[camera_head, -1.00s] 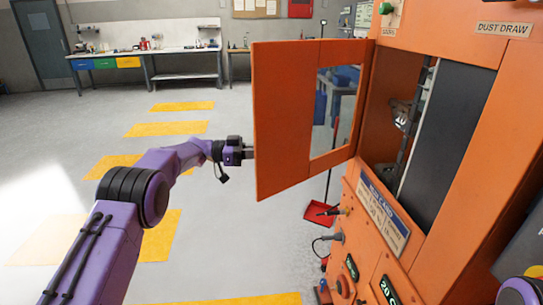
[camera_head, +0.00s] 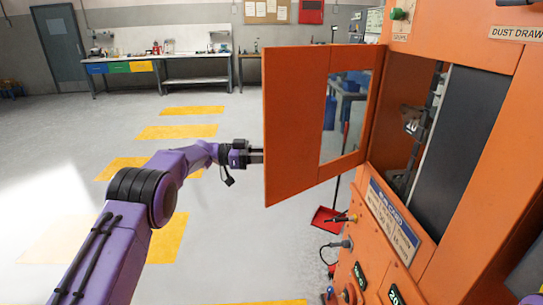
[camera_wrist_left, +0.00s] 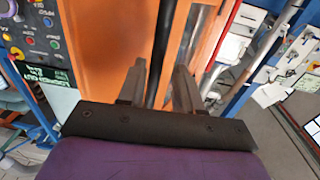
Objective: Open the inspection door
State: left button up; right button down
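The inspection door (camera_head: 292,125), an orange panel with a window, stands swung wide open to the left of the orange machine. It is hinged at the left side of the opening (camera_head: 400,125), where dark inner parts show. My left gripper (camera_head: 262,155) is at the door's free left edge, its fingertips at or just behind that edge; contact cannot be told. In the left wrist view its two fingers (camera_wrist_left: 160,88) are apart with nothing clearly between them, in front of orange surfaces (camera_wrist_left: 105,45). My right gripper is not in view.
Below the opening are a label plate (camera_head: 393,222), knobs and a cable plug. A red dustpan (camera_head: 328,219) is on the floor beneath the door. A workbench (camera_head: 150,60) stands at the far wall. The floor left of the door is clear, with yellow markings.

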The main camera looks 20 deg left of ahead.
pick_arm(q)
jog(key=b+v, duration=0.2)
jog(key=v, duration=0.7)
jog(key=shift+a, duration=0.2)
